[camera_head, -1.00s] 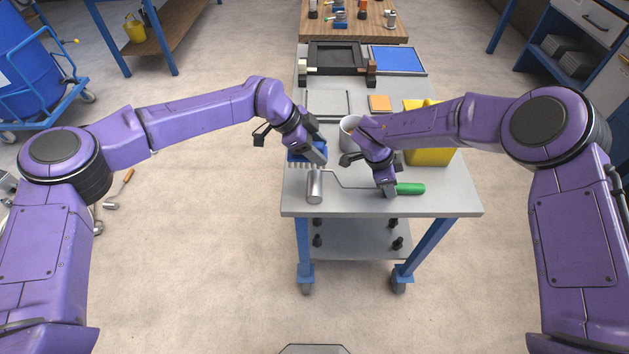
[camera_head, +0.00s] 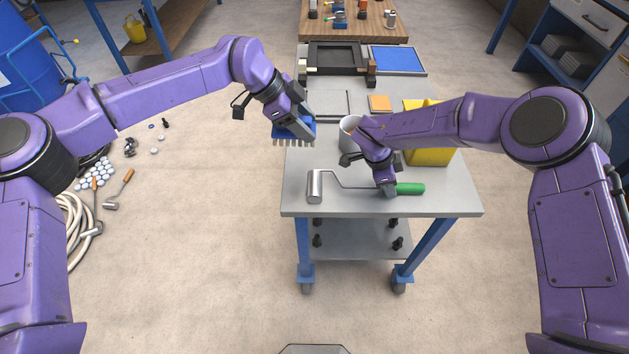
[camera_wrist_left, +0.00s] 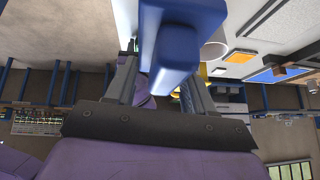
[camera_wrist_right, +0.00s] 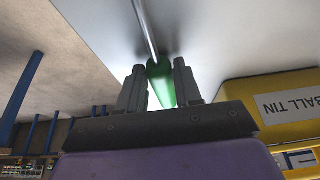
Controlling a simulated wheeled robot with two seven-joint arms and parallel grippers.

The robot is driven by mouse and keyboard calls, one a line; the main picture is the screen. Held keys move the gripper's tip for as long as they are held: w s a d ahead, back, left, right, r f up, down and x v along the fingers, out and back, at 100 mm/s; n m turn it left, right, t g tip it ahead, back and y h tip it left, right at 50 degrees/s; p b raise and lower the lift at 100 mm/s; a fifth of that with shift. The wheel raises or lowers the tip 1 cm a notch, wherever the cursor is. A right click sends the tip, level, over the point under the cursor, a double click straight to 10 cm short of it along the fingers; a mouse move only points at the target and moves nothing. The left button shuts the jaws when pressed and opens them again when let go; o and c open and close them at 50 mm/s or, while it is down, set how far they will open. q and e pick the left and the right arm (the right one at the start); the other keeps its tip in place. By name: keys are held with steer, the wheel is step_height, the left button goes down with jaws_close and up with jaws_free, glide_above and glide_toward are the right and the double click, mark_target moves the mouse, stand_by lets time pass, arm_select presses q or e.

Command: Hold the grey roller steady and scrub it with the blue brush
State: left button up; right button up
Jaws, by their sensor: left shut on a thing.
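The grey roller (camera_head: 315,187) lies at the near left of the table, its wire frame running right to a green handle (camera_head: 410,188). My right gripper (camera_head: 386,190) has its fingers closed around the handle; the right wrist view shows the green handle (camera_wrist_right: 162,85) between them. My left gripper (camera_head: 302,132) is shut on the blue brush (camera_head: 297,128) and holds it, pale bristles down, over the table's left edge, beyond and apart from the roller. In the left wrist view the blue brush (camera_wrist_left: 178,45) sits between the fingers.
The grey table (camera_head: 440,200) has clear room around the roller. A white cup (camera_head: 348,138) and a yellow container (camera_head: 432,150) stand beyond my right gripper. An orange block (camera_head: 380,104), a blue panel (camera_head: 397,59) and a black tray (camera_head: 335,58) lie farther back.

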steer(key=shift+o, duration=0.3)
steer(key=shift+r, duration=0.1)
arm_select(q)
steer(key=shift+r+p, duration=0.7)
steer(key=shift+p, duration=0.05)
arm_select(e)
steer(key=shift+r, duration=0.55)
arm_select(q)
steer(key=shift+f, duration=0.1)
arm_select(e)
steer(key=o, duration=0.6)
steer(key=shift+c, duration=0.2)
steer(key=v, duration=1.2)
arm_select(q)
step_height(320, 180, up, 7)
steer(key=p, duration=0.6)
steer(key=shift+f, duration=0.1)
arm_select(e)
steer(key=v, duration=0.6)
